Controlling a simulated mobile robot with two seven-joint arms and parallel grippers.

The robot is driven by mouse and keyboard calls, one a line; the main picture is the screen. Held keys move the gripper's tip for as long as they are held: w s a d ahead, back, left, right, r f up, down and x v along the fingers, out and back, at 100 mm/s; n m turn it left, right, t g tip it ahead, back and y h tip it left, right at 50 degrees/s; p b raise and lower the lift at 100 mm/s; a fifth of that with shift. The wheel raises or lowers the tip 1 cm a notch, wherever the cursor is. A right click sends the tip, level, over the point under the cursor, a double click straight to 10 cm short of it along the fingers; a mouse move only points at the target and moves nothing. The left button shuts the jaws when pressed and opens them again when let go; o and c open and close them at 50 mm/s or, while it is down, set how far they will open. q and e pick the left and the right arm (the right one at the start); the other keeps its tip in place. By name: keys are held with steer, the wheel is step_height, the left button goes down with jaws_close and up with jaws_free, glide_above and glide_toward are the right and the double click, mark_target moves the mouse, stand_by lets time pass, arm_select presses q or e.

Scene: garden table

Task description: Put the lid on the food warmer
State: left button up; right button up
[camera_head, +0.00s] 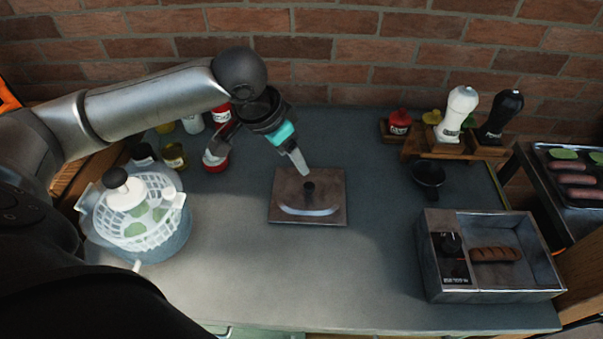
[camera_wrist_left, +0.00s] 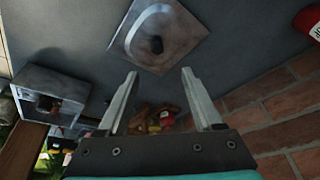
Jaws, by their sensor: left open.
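The lid (camera_head: 333,188) is a flat square metal plate with a curved handle and a dark knob-like part, lying on the middle of the table. It also shows in the left wrist view (camera_wrist_left: 178,52). The food warmer (camera_head: 497,285) is a metal box at the right, open on top, with a sausage-like loaf (camera_head: 495,254) inside and a dark control panel. It also shows in the left wrist view (camera_wrist_left: 36,82). My left gripper (camera_head: 303,172) is above the lid's back edge, open and empty, fingers apart (camera_wrist_left: 158,72). My right gripper is not seen.
A salad spinner (camera_head: 180,240) stands at the left. A black bowl (camera_head: 428,174) and a wooden rack with white and black mills (camera_head: 458,115) are at the back right. A grill (camera_head: 575,180) is far right. The table between lid and warmer is clear.

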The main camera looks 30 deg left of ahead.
arm_select(q)
steer(key=w+r+m+g+p, duration=0.2)
steer(key=w+r+m+p, duration=0.15)
steer(key=p, duration=0.25)
steer(key=g, duration=0.1)
glide_above(309, 185)
steer(key=shift+m, duration=0.25)
steer(key=f, duration=0.9)
steer(key=shift+s+a+f, duration=0.15)
steer(key=shift+a+f, duration=0.1)
steer(key=shift+f, duration=0.05)
steer(key=shift+d+f, duration=0.2)
steer(key=shift+f, duration=2.5)
jaws_close()
steer(key=shift+r, duration=0.1)
